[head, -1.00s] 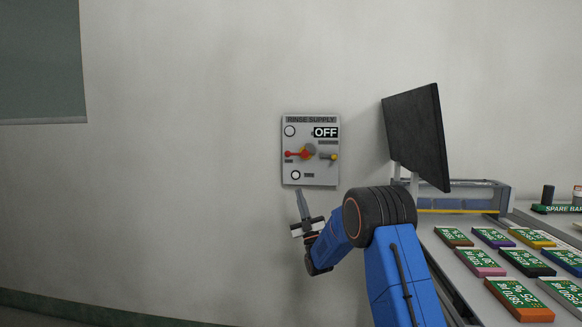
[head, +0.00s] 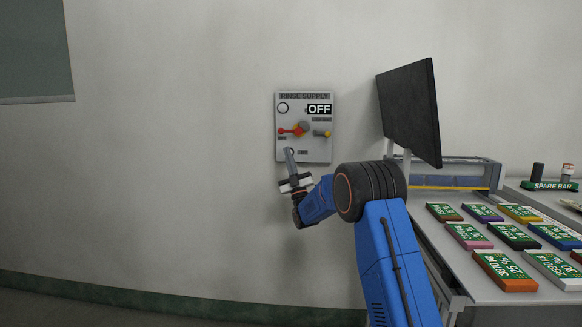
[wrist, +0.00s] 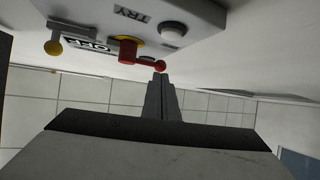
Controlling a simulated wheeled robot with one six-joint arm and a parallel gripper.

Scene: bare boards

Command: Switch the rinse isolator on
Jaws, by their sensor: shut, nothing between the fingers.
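The grey rinse supply panel (head: 317,152) is on the wall, with a black sign (head: 319,109) reading OFF. A red-handled rotary switch (head: 292,131) sits mid-panel, its lever pointing left. A smaller lever with a yellow knob (head: 326,134) is to its right. My gripper (head: 289,152) is shut and empty, its tips over the panel's lower left, below the red handle. In the wrist view the shut fingers (wrist: 159,78) point up at the red knob (wrist: 159,66), very close to it; I cannot tell whether they touch.
A dark monitor (head: 408,112) stands right of the panel. A bench (head: 455,272) with several coloured labelled boxes is at the right, with a SPARE BAR stand (head: 549,186).

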